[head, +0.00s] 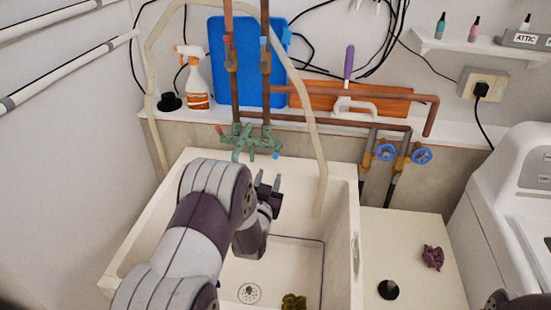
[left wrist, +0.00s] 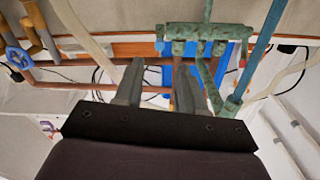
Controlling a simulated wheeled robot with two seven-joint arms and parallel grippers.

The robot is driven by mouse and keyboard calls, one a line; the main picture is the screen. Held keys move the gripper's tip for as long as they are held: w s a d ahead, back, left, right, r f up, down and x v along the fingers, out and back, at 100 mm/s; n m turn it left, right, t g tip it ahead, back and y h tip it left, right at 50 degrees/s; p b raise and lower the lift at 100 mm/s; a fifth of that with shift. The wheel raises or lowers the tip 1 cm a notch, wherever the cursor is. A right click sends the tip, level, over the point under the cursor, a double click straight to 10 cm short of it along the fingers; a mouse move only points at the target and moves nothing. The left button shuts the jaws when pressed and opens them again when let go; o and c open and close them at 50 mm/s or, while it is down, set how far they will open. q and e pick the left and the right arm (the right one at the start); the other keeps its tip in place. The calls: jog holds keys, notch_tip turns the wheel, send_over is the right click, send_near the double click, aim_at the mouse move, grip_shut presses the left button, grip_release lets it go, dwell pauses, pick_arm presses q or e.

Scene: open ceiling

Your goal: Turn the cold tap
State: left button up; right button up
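The green, weathered tap body (head: 250,138) sits on the wall above the back of the sink. The cold tap (head: 276,155) has a small blue end at its right, and a red end (head: 219,129) is at the left. The blue end also shows in the left wrist view (left wrist: 159,45), just beyond the fingers. My left gripper (head: 268,182) is over the sink, just in front of and below the cold tap. Its fingers (left wrist: 158,82) are apart with nothing between them, and I see no clear contact with the tap. My right gripper is out of view.
The white sink (head: 130,245) lies below, with a pale hose (head: 318,150) arching over it. Copper pipes (head: 267,80) rise behind the taps. Two blue wheel valves (head: 386,152) (head: 422,155) are at the right. A spray bottle (head: 196,80) stands on the left ledge.

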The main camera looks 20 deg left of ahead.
aim_at(275, 157)
pick_arm(q)
jog(key=x, duration=0.9)
jog(key=shift+w+p, duration=0.35)
jog(key=shift+w, duration=0.05)
grip_shut()
